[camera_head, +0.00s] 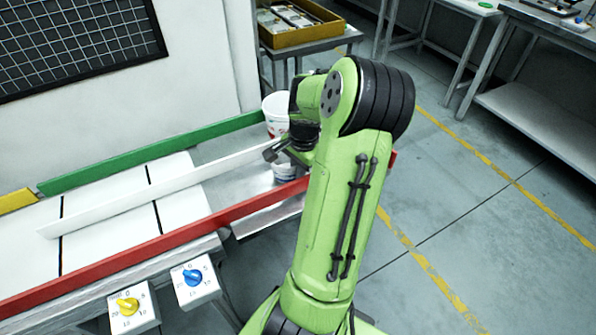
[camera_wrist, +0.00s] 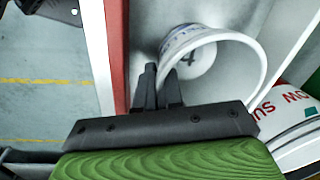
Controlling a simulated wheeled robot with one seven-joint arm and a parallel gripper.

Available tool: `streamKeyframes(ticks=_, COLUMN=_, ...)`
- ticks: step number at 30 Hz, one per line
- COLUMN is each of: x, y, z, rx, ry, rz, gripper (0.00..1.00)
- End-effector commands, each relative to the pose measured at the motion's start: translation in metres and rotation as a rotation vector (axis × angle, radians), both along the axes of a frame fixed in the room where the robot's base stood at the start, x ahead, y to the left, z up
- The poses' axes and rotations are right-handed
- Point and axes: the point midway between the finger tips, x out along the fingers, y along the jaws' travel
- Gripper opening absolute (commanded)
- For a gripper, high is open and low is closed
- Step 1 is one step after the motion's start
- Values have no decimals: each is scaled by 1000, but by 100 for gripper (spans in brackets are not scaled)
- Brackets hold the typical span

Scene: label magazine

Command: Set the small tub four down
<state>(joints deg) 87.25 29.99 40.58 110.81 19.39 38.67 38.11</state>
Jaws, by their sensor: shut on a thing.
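The small tub four is white, with a dark 4 and an open rim, and shows in the wrist view (camera_wrist: 252,52). My gripper (camera_wrist: 165,88) is shut on its near wall at the rim. In the head view the tub (camera_head: 285,173) shows partly below my gripper (camera_head: 274,153), between the white divider and the red rail. My arm hides part of it. Whether its base touches the metal surface below, I cannot tell.
A larger white tub (camera_head: 275,108) with red lettering stands in the lane beside, between the white divider (camera_head: 150,190) and the green rail (camera_head: 160,152); it also shows in the wrist view (camera_wrist: 298,125). The red rail (camera_head: 150,248) runs along the near side. Two dial boxes (camera_head: 193,283) sit in front.

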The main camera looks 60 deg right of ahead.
Motion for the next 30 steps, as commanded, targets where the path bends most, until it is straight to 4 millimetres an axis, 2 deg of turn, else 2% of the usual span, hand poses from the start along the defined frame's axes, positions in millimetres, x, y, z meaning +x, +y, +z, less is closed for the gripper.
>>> streamKeyframes(ticks=5, x=0, y=0, z=-3, rx=0, ry=1, rz=0, gripper=0)
streamKeyframes(ticks=6, x=0, y=0, z=-2, rx=0, ry=0, rz=0, gripper=12)
streamKeyframes(ticks=7, x=0, y=0, z=-2, rx=0, ry=0, rz=0, gripper=17)
streamKeyframes(ticks=17, x=0, y=0, z=4, rx=0, ry=-1, rz=0, gripper=17)
streamKeyframes(ticks=20, x=-2, y=-1, z=22, rx=-4, ry=-1, rz=0, gripper=17)
streamKeyframes(ticks=27, x=-9, y=1, z=89, rx=-5, ry=-1, rz=-1, gripper=17)
streamKeyframes(ticks=30, x=-11, y=2, z=108, rx=-3, ry=-1, rz=1, gripper=17)
